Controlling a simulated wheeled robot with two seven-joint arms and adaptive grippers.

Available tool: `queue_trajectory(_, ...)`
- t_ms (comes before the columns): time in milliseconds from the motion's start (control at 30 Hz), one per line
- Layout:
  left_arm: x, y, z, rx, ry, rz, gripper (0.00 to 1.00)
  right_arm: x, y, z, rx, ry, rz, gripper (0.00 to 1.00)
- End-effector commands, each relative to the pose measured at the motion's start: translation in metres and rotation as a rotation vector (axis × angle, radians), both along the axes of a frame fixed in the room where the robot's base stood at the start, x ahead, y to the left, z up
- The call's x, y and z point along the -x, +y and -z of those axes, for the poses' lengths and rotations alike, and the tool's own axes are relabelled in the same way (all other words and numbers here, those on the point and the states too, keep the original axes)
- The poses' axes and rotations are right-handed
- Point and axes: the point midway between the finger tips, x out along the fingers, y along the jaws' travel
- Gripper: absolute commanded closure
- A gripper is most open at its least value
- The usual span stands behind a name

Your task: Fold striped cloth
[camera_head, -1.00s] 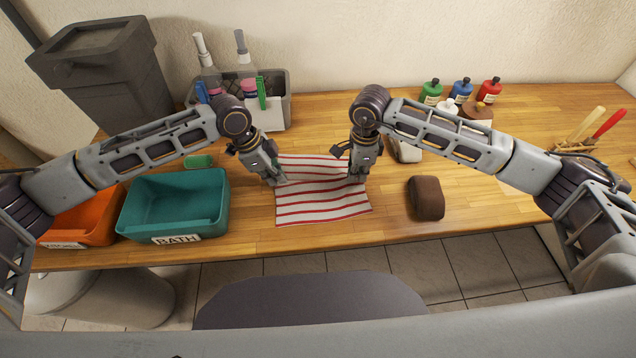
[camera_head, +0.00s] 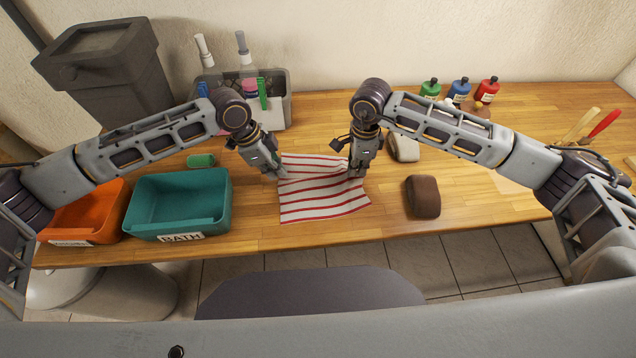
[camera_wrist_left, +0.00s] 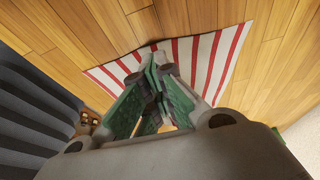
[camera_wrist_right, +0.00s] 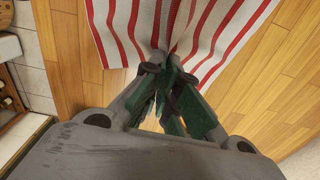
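The striped cloth (camera_head: 318,205), white with red stripes, lies on the wooden table in front of me. It also shows in the left wrist view (camera_wrist_left: 222,50) and the right wrist view (camera_wrist_right: 120,25). My left gripper (camera_head: 279,174) is at its left edge, with the fingertips (camera_wrist_left: 156,58) together on the gathered cloth edge. My right gripper (camera_head: 353,173) is at its right side, with the fingertips (camera_wrist_right: 162,62) together where the cloth puckers. The front part of the cloth spreads toward the table's front edge. The grippers partly hide the cloth's sides.
A teal tray (camera_head: 227,205) labelled BATH and an orange tray (camera_head: 117,205) stand left. A brown block (camera_head: 422,196) and a pale one (camera_head: 404,148) lie right. Behind are a caddy (camera_head: 278,110) with bottles and small paint bottles (camera_head: 487,90). Bare table lies right of the brown block.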

Motion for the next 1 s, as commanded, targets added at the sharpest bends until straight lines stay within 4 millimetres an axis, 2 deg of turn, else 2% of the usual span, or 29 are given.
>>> queue_trajectory(200,0.0000,0.0000,0.0003,0.000,0.000,0.000,0.99,0.0000,0.0000,0.0003,0.000,0.000,0.000,1.00)
queue_trajectory(600,0.0000,0.0001,0.0003,0.000,0.000,0.000,0.48,0.0000,0.0000,0.0003,0.000,0.000,0.000,1.00)
queue_trajectory(833,0.0000,0.0000,0.0003,0.000,0.000,0.000,0.46,0.0000,0.0000,0.0003,0.000,0.000,0.000,1.00)
queue_trajectory(1000,0.0000,0.0001,0.0003,0.000,0.000,0.000,0.46,0.0001,0.0000,0.0003,0.000,0.000,0.000,0.78)
